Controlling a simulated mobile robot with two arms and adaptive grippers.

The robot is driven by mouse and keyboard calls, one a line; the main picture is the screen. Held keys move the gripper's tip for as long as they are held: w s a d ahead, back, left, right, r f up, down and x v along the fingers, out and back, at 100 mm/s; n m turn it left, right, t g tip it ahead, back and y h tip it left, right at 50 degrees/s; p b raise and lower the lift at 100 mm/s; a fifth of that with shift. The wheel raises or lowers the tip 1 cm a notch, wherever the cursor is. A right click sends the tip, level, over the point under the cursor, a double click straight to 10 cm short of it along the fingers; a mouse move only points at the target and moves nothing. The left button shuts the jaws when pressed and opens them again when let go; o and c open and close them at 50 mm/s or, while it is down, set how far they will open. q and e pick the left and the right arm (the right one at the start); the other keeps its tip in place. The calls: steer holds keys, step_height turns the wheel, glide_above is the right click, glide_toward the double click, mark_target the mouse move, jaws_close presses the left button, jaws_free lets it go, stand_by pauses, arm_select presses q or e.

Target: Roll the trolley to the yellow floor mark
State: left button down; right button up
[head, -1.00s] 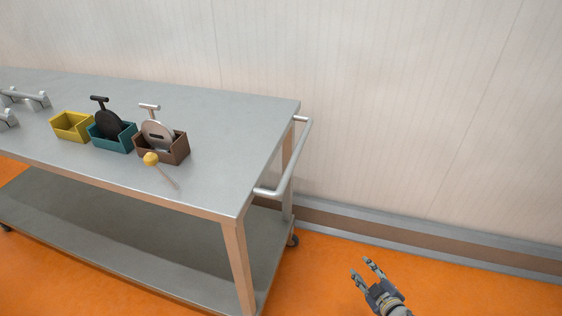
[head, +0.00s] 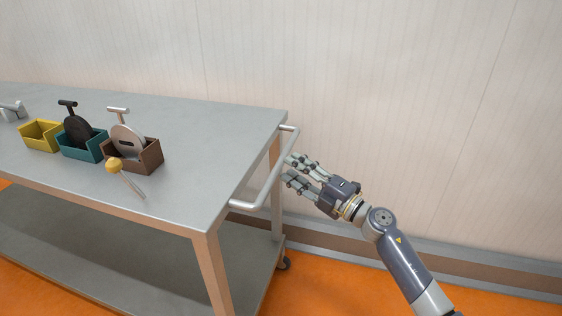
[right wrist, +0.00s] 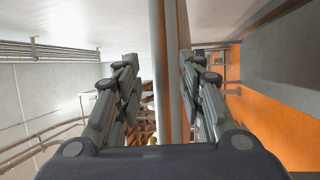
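The trolley (head: 205,168) is a grey metal table with a lower shelf (head: 110,245) and castors, standing at the left and centre of the head view. Its tubular push handle (head: 266,183) sticks out at its right end. My right gripper (head: 287,170) is just right of the handle, fingers apart and pointing at the bar. In the right wrist view the grey bar (right wrist: 167,70) shows upright between the open fingers (right wrist: 158,75); I cannot tell whether they touch it. The yellow floor mark and my left gripper are not in view.
On the trolley top stand a yellow bin (head: 40,136), a teal bin (head: 82,147) with a black tool, and a brown bin (head: 146,156) with a silver tool. A yellow-knobbed stick (head: 115,166) lies in front. A pale wall (head: 420,90) runs close behind.

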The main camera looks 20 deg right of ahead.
mark_target(282, 162)
steer(key=x, duration=0.4)
steer(key=shift+w+a, duration=0.25)
steer(key=shift+w, duration=0.1)
jaws_close()
